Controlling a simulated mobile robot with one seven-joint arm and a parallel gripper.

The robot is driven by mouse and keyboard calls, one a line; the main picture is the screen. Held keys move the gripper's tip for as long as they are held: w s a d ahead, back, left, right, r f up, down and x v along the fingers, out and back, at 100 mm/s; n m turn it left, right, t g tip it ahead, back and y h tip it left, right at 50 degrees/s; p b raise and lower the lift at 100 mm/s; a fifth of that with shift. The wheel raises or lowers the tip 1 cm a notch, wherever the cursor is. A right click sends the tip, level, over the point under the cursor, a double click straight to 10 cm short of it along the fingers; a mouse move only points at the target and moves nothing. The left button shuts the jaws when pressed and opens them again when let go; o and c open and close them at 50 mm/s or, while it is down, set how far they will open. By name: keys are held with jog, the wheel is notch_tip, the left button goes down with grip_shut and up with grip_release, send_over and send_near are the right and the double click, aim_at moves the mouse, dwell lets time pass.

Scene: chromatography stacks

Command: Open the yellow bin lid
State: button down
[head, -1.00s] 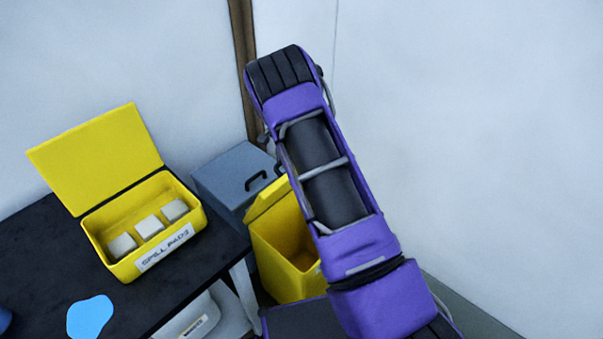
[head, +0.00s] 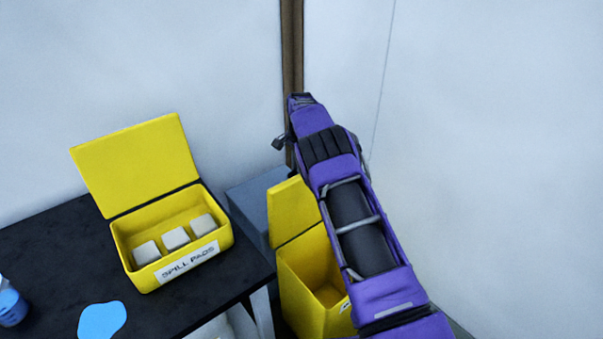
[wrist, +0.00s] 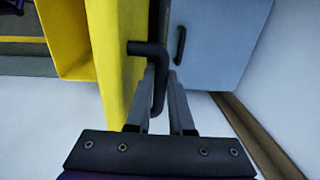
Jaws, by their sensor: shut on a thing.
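The yellow bin (head: 305,290) stands beside the dark table in the head view, with its mouth showing open. Its lid (head: 293,212) stands raised, roughly upright at the bin's back edge. In the wrist view the lid (wrist: 117,80) runs along the left of the fingers, and its black bar handle (wrist: 147,48) sticks out from it. My gripper (wrist: 163,88) is shut on this handle, whose bar passes between the two fingers. In the head view the gripper's fingers cannot be made out behind my arm.
A yellow spill pads box (head: 172,262) stands open on the black table (head: 45,262), holding pale blocks. A blue-grey box (head: 247,204) is behind the bin; it shows in the wrist view with a handle. White walls are close behind and right.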

jog(key=shift+w+a+f, duration=0.15)
jog(key=shift+a+f, duration=0.25)
jog(key=shift+a, duration=0.05)
dwell(0.3)
jog(key=c, duration=0.9)
grip_release()
jog(key=shift+w+a, duration=0.1)
jog(key=shift+o, duration=0.5)
jog(key=shift+r, duration=0.2)
jog(key=shift+w+d, duration=0.1)
jog(key=shift+d, duration=0.1)
notch_tip(320, 180, up, 17)
jog(key=s+p, duration=0.1)
jog(key=p, duration=0.2)
jog(key=shift+d+r, duration=0.15)
jog(key=shift+d, duration=0.15)
